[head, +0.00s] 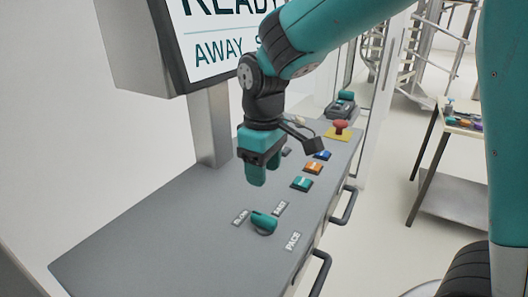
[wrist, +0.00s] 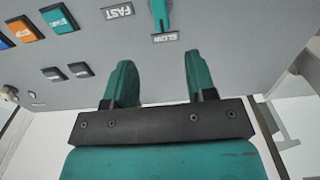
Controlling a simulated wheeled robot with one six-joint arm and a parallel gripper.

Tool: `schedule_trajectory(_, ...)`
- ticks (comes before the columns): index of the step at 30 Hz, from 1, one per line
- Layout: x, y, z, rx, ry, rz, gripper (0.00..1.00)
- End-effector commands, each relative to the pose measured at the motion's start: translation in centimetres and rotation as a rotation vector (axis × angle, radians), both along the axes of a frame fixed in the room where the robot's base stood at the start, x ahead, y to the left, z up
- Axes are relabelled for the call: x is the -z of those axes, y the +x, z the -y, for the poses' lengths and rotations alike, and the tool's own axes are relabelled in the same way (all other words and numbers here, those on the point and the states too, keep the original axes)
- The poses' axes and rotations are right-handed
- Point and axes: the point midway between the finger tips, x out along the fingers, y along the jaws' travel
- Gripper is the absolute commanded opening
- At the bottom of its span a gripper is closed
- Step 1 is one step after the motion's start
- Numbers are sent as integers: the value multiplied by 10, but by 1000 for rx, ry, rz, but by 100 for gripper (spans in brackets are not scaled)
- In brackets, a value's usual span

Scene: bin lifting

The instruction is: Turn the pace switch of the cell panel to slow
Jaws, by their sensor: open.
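The pace switch (head: 264,222) is a teal knob on the grey panel top (head: 180,225), with the PACE label (head: 293,241) beside it. In the head view the SLOW label (head: 241,217) is at its left and the FAST label (head: 280,208) at its upper right. The knob also shows at the top of the wrist view (wrist: 158,14), one end lying close to the SLOW label (wrist: 165,38). My gripper (head: 257,180) hangs above the panel, apart from the knob and farther back. In the wrist view its teal fingers (wrist: 160,60) are spread and empty.
Start (wrist: 60,19) and stop (wrist: 28,28) buttons and a red emergency button (head: 340,126) are on the panel behind the knob. A screen (head: 225,40) stands on a post (head: 210,125) at the back. The panel's left part is clear.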

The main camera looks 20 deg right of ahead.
Motion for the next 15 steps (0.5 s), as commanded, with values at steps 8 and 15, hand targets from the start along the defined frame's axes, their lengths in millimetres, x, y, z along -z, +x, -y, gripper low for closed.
schedule_trajectory(8, -37, 0, 0, 0, 0, 0, 51)
schedule_trajectory(15, -42, 0, 0, 0, -1, -1, 51)
